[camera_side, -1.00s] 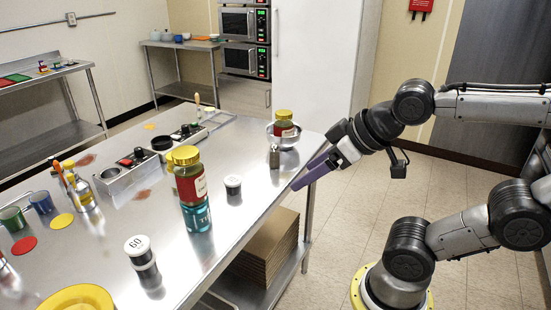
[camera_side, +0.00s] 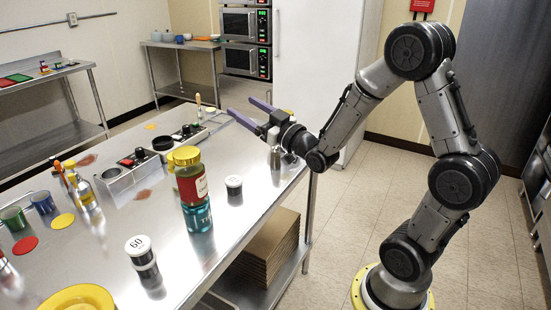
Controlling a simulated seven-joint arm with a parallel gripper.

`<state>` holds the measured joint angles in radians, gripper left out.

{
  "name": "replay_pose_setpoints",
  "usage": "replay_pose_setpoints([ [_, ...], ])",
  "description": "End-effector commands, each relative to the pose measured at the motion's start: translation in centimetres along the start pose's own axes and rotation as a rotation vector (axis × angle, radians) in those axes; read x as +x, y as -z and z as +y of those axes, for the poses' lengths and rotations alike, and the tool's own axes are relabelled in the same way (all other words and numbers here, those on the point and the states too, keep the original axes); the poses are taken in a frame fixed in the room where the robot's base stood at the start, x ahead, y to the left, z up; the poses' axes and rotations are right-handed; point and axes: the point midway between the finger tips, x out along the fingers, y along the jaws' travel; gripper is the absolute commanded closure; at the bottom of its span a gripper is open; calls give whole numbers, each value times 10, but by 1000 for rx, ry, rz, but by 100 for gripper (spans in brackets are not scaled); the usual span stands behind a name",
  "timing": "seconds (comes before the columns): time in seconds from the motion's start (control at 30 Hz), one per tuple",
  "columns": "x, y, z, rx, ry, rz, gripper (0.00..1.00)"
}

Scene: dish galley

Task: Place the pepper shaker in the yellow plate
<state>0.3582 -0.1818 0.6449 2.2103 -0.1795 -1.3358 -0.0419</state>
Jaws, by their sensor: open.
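The yellow plate (camera_side: 78,298) lies at the near left of the steel table, cut off by the bottom edge of the picture. A small grey metallic shaker (camera_side: 275,157) stands upright near the table's right edge; it may be the pepper shaker, but it is too small to be sure. My gripper (camera_side: 241,105) has purple fingers, spread apart and empty, pointing left over the table's far right part. It is above and beyond the metallic shaker, apart from it. My wrist hides much of the bowl and jar behind it.
A tall yellow-lidded jar (camera_side: 190,178) stands on a teal can (camera_side: 198,215) mid-table. Dark containers with white lids stand near it, one (camera_side: 234,186) behind and a stacked pair (camera_side: 140,250) in front. Cups and bottles crowd the left side. The front right tabletop is clear.

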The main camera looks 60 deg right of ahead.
Motion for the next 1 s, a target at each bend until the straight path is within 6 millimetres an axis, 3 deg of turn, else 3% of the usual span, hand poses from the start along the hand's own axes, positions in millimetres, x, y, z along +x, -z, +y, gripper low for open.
replay_pose_setpoints([
  [0.03,-4,-27,14,4,-30,-3,24],
  [0.2,-42,-112,61,31,-145,-23,24],
  [0.3,-72,-163,80,57,-210,-113,24],
  [0.4,-98,-201,93,80,-263,-209,24],
  [0.57,-109,-215,107,88,-305,-246,24],
  [1.0,-42,-232,128,86,-305,-243,24],
])
